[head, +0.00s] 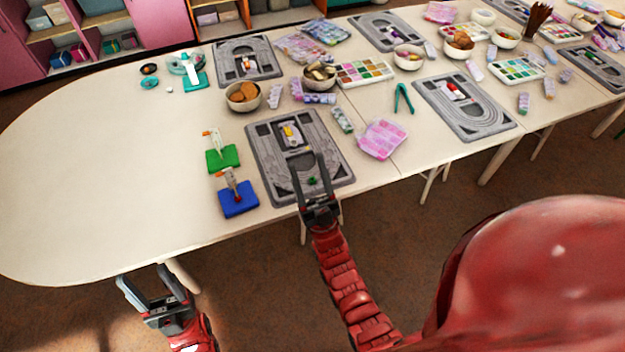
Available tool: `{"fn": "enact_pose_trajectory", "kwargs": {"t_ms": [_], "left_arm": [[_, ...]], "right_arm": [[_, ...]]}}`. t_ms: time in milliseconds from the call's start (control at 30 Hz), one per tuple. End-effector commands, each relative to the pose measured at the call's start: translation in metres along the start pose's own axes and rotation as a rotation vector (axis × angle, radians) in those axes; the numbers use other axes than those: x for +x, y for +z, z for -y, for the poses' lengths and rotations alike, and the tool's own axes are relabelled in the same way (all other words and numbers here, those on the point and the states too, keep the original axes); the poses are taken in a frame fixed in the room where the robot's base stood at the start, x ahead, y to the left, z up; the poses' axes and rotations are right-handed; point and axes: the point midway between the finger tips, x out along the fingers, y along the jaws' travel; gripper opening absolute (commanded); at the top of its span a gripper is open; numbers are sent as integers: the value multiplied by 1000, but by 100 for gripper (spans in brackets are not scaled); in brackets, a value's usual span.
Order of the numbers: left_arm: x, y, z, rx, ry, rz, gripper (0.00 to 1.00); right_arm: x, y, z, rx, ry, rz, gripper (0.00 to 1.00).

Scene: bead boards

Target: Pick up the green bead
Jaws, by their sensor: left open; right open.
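The green bead (311,181) is a small dark green piece on the near right part of the grey bead board (262,170). My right gripper (308,164) is open over the board's near edge. In the picture its two fingers stand on either side of the green bead, with the tips beyond it. I cannot tell how high the fingers are above the board or whether they touch the bead. My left gripper (142,275) is open and empty, off the table's front edge at the lower left.
A yellow item (291,134) lies in the board's middle recess. Green (230,160) and blue (239,207) stands are left of the board. A pink bead box (382,138) lies to its right. Bowls and other boards fill the back. The table's left end (90,190) is clear.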

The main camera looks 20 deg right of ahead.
Motion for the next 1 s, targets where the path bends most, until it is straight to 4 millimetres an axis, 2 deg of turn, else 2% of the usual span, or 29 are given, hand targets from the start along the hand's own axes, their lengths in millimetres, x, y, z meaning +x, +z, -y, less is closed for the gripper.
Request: {"fn": "enact_pose_trajectory", "kwargs": {"t_ms": [33, 67, 100, 167, 200, 300, 400, 500, 633, 767, 867, 967, 1000], "left_arm": [[3, 0, 0, 0, 0, 0, 61], [4, -1, 0, 0, 0, 0, 61], [5, -1, 0, 0, 0, 0, 61], [7, -1, 0, 0, 0, 0, 61], [8, -1, 0, 0, 0, 0, 61], [11, -2, 0, 0, 0, 0, 61], [14, -2, 1, 0, 0, 0, 61], [17, -3, 1, 0, 0, 0, 61], [21, -4, 1, 0, 0, 0, 61], [25, -4, 1, 0, 0, 0, 61], [28, -5, 1, 0, 0, 0, 61], [30, -5, 2, 0, 0, 0, 61], [31, -5, 2, 0, 0, 0, 61]], "right_arm": [[15, 45, -3, -14, -6, 91, 60], [20, 75, -4, -23, -9, 160, 60], [26, 114, -7, -35, -13, 252, 60], [33, 169, -14, -54, -16, 393, 60], [35, 204, -18, -67, -17, 486, 60], [39, 281, -34, -99, -16, 714, 60], [36, 342, -52, -125, -9, 945, 60], [28, 386, -72, -147, 3, 1176, 60], [14, 414, -95, -153, 26, 1475, 60], [-4, 408, -109, -133, 44, 1777, 60], [-15, 381, -112, -96, 53, 2009, 60], [-22, 338, -108, -45, 50, 2227, 60], [-25, 318, -104, -22, 45, 2309, 60]]}}
